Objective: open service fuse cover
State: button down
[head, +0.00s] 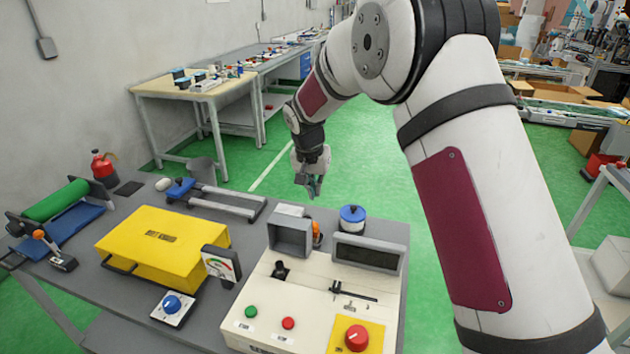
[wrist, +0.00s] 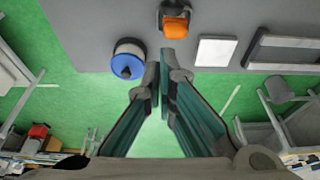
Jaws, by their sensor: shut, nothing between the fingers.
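No part carries a readable fuse label, so I cannot tell for sure which one is the service fuse cover. A yellow box-shaped cover (head: 150,256) with a dark label and a dark front handle lies closed on the left of the bench. A grey hood-like box (head: 291,235) stands at the back of the cream console (head: 262,300). An orange part in a grey holder shows behind it, and in the wrist view the orange part (wrist: 174,27) is ahead of the fingertips. My gripper (head: 314,190) is shut and empty, above the bench's far edge, apart from everything.
A blue-lidded pot (head: 352,217) stands right of the orange part. The console bears a dark display (head: 367,254), buttons and a red knob (head: 356,338). A gauge (head: 220,266), a blue knob (head: 172,304) and a green roller (head: 57,200) stand left. Green floor lies open beyond.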

aim_at(309, 220)
jog(key=shift+s+a+f+p, duration=0.15)
jog(key=shift+s+f+p, duration=0.3)
jog(key=shift+f, duration=0.3)
jog(key=shift+s+a+f+p, duration=0.2)
jog(key=shift+s+f+p, duration=0.2)
jog(key=shift+f, duration=0.3)
jog(key=shift+s+a+f+p, duration=0.15)
jog(key=shift+s+f+p, duration=0.3)
jog(key=shift+f, duration=0.3)
jog(key=shift+w, duration=0.15)
jog(key=shift+s+a+r+p, duration=0.25)
jog(key=shift+s+r, duration=0.05)
jog(key=shift+s, duration=0.35)
jog(key=shift+s+a+r+p, duration=0.2)
jog(key=shift+s+r, duration=0.05)
jog(key=shift+s, duration=0.35)
jog(key=shift+w, duration=0.1)
jog(key=shift+r, duration=0.1)
